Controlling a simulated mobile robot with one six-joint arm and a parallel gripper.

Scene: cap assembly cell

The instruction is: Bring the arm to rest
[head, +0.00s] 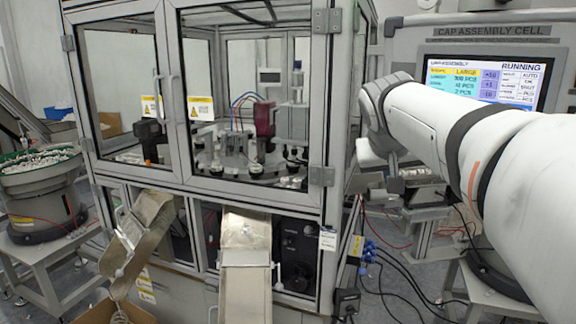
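My white arm reaches in from the right edge of the head view. It stretches across the front of the control panel. Its wrist bends down near the right corner of the machine cabinet. My gripper (395,181) is small and partly hidden below the wrist, and its fingers are not clear enough to tell open from shut. I see nothing clearly held in it. The cap assembly cell (330,200) stands to its left with its glazed doors (160,92) closed.
The control screen (480,82) reads RUNNING, with my arm across its lower part. A bowl feeder (38,195) stands at the far left. Cables (400,275) lie on the floor at right.

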